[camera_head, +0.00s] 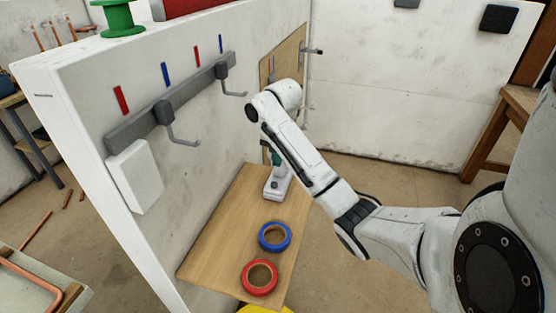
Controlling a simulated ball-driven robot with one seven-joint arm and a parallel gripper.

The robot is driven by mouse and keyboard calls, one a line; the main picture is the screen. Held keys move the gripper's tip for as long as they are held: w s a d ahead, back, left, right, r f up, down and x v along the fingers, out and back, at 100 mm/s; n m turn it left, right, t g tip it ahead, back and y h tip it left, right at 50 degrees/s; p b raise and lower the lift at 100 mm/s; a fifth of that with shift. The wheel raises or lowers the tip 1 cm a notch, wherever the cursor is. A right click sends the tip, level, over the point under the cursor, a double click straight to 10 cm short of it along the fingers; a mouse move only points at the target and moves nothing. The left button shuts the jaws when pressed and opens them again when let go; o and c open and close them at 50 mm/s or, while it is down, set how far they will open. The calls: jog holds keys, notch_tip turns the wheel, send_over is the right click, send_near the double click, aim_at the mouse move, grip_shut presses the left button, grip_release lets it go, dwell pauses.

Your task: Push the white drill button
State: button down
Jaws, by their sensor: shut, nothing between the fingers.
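A white and teal drill (279,190) stands upright on the wooden shelf (222,235), near its far end. Its pale base shows, with a small dark spot on its front. My white arm passes in front of the drill's upper part and hides most of it. I cannot make out a white button on the drill. My arm reaches from the lower right up to a rounded wrist above and beyond the drill. My gripper's fingers do not show; the wrist and forearm may hide them.
Blue (274,237) and red (260,278) tape rolls lie on the shelf's near half. Above, a grey rail (140,126) with hooks and a white box (136,177) project from the white wall (84,95). A wooden table (515,100) stands right. Floor beyond the shelf is clear.

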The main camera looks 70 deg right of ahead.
aim_at(275, 184)
jog(key=f, duration=0.6)
jog(key=w+f, duration=0.1)
jog(key=f, duration=0.2)
jog(key=shift+d+f, duration=0.2)
jog(key=shift+d, duration=0.2)
